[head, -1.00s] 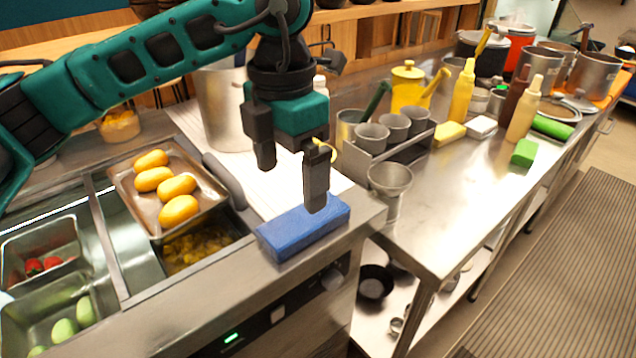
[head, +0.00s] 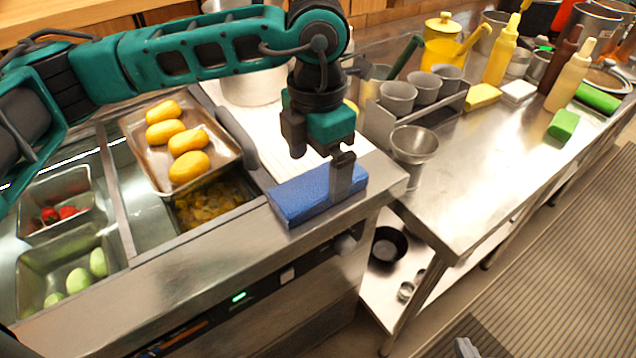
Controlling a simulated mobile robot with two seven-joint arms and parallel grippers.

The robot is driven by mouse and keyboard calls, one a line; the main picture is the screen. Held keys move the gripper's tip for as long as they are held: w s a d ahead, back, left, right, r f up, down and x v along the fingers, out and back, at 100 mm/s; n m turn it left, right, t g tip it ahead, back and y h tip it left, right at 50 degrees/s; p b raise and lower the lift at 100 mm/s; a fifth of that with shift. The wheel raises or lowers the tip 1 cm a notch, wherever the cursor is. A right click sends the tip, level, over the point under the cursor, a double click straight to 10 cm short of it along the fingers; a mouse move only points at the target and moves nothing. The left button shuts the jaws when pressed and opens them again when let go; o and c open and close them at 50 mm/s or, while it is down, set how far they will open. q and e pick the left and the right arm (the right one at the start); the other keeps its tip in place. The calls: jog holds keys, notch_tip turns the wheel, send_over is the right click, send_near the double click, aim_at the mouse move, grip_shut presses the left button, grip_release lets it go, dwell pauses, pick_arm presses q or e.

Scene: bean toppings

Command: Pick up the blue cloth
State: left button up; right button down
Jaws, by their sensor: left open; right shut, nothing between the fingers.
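The blue cloth (head: 305,196) looks like a thick, flat blue block. It lies on the metal counter edge, right of the food trays. My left gripper (head: 320,168) is open above it, fingers pointing down. One finger shows behind the cloth's far edge; the other overlaps the cloth's right part in the picture. I cannot tell whether that finger touches it. A small grey piece at the bottom edge appears to be my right gripper (head: 467,347), shut and mostly out of frame.
A tray of yellow items (head: 222,152) sits left of the cloth. A metal holder with cups (head: 425,110) and a metal funnel-shaped cup (head: 414,145) stand to the right. A green block (head: 563,125) lies farther right. The right counter's front is clear.

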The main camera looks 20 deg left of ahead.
aim_at(318, 180)
pick_arm(q)
jog(key=shift+w+f, duration=0.15)
jog(key=shift+f, duration=1.65)
jog(key=c, duration=1)
jog(key=shift+r, duration=0.1)
notch_tip(318, 180, up, 20)
